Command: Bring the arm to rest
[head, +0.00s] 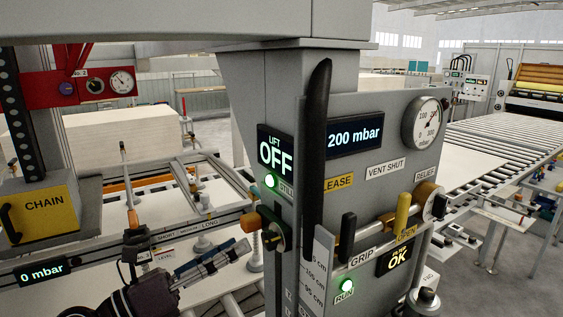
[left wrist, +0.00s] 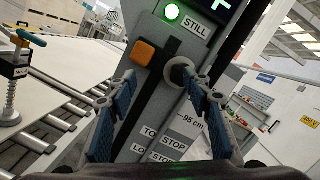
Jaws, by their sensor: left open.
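My left gripper (head: 238,252) is in the lower left of the head view, its fingers pointing up and right towards the grey control post (head: 232,110). In the left wrist view the open gripper (left wrist: 160,82) has one blue-padded finger on each side of the post's slotted face. A round grey knob (left wrist: 180,72) and an orange block (left wrist: 143,53) show between or just beyond the fingertips. I cannot tell whether the fingers touch the knob; nothing is seen held. The lift display (head: 275,153) reads OFF, with a green STILL lamp (head: 270,181). My right gripper is not seen.
A panel display (head: 354,136) reads 200 mbar beside a dial gauge (head: 427,122). Black (head: 347,238) and yellow (head: 402,213) levers stick out below. A suction frame (head: 190,178) hangs at left, near a 0 mbar display (head: 42,270). A roller conveyor (head: 500,138) runs at right.

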